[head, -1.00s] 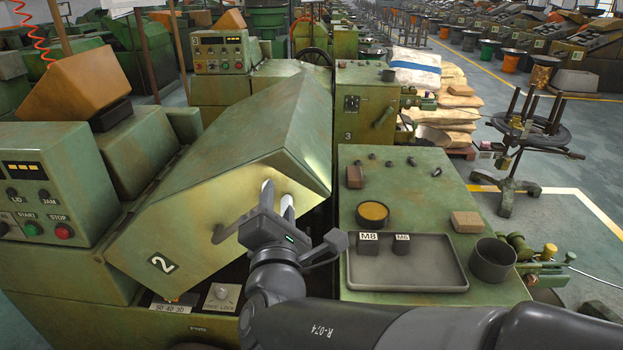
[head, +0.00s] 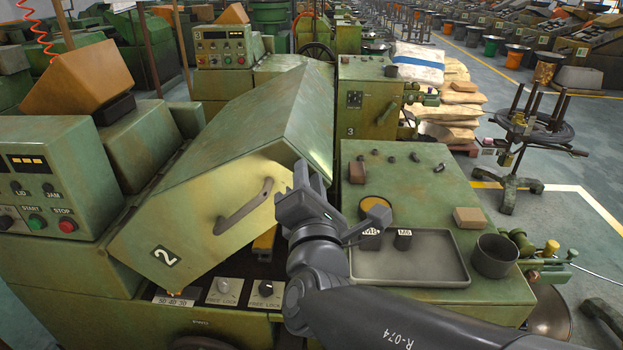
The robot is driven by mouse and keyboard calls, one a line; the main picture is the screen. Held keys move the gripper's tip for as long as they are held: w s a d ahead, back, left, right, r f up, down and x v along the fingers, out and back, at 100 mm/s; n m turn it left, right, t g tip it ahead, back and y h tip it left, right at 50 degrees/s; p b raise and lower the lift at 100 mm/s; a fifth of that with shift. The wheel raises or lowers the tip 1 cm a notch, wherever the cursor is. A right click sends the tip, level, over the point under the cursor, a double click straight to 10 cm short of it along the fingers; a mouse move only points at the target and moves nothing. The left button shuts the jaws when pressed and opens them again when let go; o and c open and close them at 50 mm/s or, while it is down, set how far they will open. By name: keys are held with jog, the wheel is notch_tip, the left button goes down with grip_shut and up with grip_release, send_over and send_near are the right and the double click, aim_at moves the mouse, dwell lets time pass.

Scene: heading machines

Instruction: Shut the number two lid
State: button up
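The number two lid (head: 215,140) is a large green angled cover with a "2" plate on its front face. It stands raised, with a dark gap under its lower edge where part of the machine's inside shows. Its bar handle (head: 243,213) is in full view on the front face. My gripper (head: 309,178) is just right of the handle, in front of the lid's right edge and apart from the handle. Its fingers look spread, with nothing between them.
A green bench (head: 430,190) to the right holds a grey tray (head: 405,262) with M8 and M6 blocks, a dark cup (head: 494,256) and a yellow-topped tin (head: 375,208). Lock knobs (head: 224,287) sit below the lid. A control box (head: 50,175) stands at left.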

jog(key=shift+w+d+r+m+h, duration=0.2)
jog(key=shift+d+m+h, duration=0.1)
jog(key=shift+d+h, duration=0.15)
jog(key=c, duration=0.4)
jog(key=d+m+h, duration=0.2)
jog(key=d, duration=0.1)
jog(key=d+f+m+g+h, duration=0.1)
jog(key=d+m, duration=0.1)
jog(key=d, duration=0.1)
jog(key=d+m+g+h, duration=0.1)
jog(key=d+m+h, duration=0.1)
jog(key=d, duration=0.1)
jog(key=shift+w+d+f+m+h, duration=0.2)
jog(key=shift+w+f+m+h, duration=0.1)
jog(key=shift+f+h, duration=0.05)
grip_shut()
jog(key=s+d+f+m+g+h, duration=0.1)
jog(key=s+d+f+m+g, duration=0.35)
jog(key=d+m, duration=0.2)
jog(key=s+d+f+m+g+h, duration=0.2)
jog(key=s+d+f+m+g, duration=0.1)
jog(key=d+f+m+g, duration=0.25)
notch_tip(320, 180, up, 26)
jog(key=m+g+y, duration=0.5)
jog(key=m, duration=0.3)
send_over(264, 189)
jog(key=s+a, duration=0.3)
jog(key=x, duration=1.4)
jog(key=shift+s+d, duration=0.2)
jog(key=shift+s, duration=0.05)
